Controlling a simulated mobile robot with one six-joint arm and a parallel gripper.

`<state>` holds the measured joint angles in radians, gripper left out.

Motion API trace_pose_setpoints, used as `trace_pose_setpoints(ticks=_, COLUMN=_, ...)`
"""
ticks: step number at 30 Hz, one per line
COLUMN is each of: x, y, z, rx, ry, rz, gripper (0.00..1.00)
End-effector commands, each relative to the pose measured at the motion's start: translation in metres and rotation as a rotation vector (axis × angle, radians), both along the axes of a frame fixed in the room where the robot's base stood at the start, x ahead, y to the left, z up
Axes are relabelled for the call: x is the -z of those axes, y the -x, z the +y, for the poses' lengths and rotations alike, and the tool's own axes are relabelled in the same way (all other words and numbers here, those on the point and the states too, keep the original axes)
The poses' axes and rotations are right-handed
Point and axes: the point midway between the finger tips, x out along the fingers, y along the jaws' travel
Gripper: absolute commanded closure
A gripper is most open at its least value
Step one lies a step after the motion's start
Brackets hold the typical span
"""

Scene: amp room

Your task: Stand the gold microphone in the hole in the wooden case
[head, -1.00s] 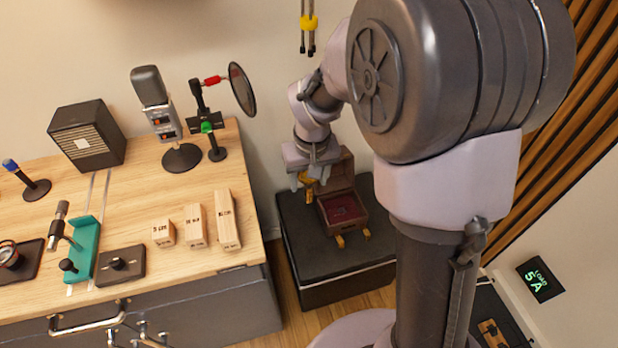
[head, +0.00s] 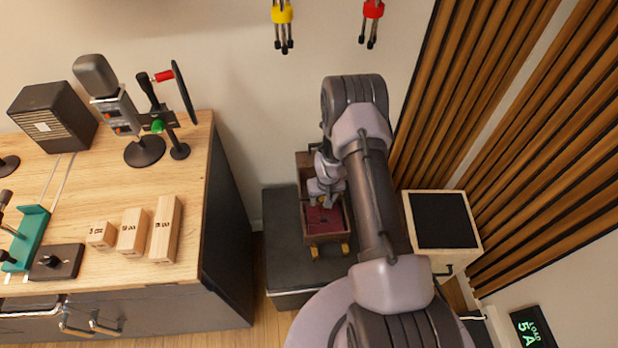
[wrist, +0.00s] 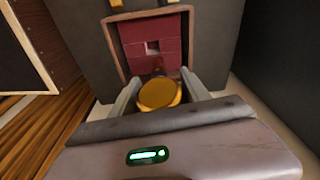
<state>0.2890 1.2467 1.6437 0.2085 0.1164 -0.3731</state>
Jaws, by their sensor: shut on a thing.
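The gold microphone (wrist: 160,94) is between the two fingers of my gripper (wrist: 160,78), which is shut on it. Its round gold end faces the wrist camera and a dark, narrower part points toward the case. The open wooden case (head: 347,222) has a dark red lining (wrist: 128,32) with a square hole (wrist: 153,46). In the wrist view the hole lies just beyond the microphone's dark part. In the head view my gripper (head: 323,203) is over the case's interior and hides part of it. I cannot tell whether the microphone touches the lining.
The case stands on a dark grey box (head: 285,240) beside the wooden workbench (head: 195,190), which holds wooden blocks (head: 165,230) and a desk microphone (head: 115,105). A black-topped stand (head: 440,220) is to the right of my arm. Slatted wood panels line the right wall.

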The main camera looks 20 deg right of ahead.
Motion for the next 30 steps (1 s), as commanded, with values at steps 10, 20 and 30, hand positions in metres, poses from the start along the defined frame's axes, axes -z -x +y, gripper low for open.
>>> trace_pose_setpoints(ticks=10, x=0.028, y=0.008, z=-0.008, rx=0.012, ry=0.007, rz=0.001, gripper=1.0)
trace_pose_setpoints(ticks=20, x=0.058, y=0.008, z=-0.007, rx=0.011, ry=0.007, rz=0.001, gripper=1.0)
trace_pose_setpoints(ticks=30, x=0.092, y=0.008, z=-0.007, rx=0.011, ry=0.007, rz=0.001, gripper=1.0)
